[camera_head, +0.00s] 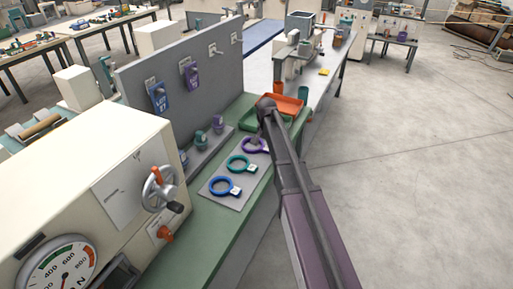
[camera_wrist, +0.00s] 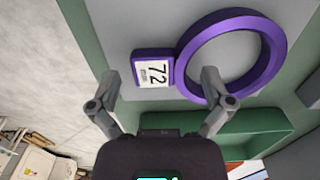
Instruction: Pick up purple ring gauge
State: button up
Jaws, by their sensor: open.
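The purple ring gauge (camera_wrist: 230,14) lies flat on a grey board, with a handle tab bearing a white label marked 72 (camera_wrist: 153,72). In the head view the purple ring gauge (camera_head: 244,144) is the farthest of three rings on the grey board (camera_head: 232,202), partly hidden by my gripper. My gripper (camera_wrist: 160,82) is open and empty. In the wrist view its two fingertips appear on either side of the tab's lower edge, the right one overlapping the ring's rim. I cannot tell the height above the board.
A teal ring (camera_head: 229,164) and a blue ring (camera_head: 212,188) lie nearer on the board. A green tray (camera_wrist: 250,130) and an orange tray (camera_head: 290,105) stand just beyond. Open floor is at right.

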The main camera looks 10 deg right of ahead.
aim_at(265, 147)
jog(key=c, duration=1.3)
jog(key=shift+r, duration=0.15)
notch_tip(265, 147, up, 3)
jog(key=p, duration=0.3)
jog(key=shift+r, duration=0.1)
jog(key=shift+s+r+p, duration=0.15)
jog(key=shift+r+p, duration=0.15)
jog(key=shift+p, duration=0.2)
jog(key=s, duration=1)
jog(key=s+r+p, duration=0.1)
jog(key=s, duration=0.4)
jog(key=shift+s+a, duration=0.15)
jog(key=shift+s, duration=0.2)
notch_tip(265, 147, up, 15)
jog(key=p, duration=1.5)
jog(key=shift+r, duration=0.15)
jog(key=shift+s, duration=0.2)
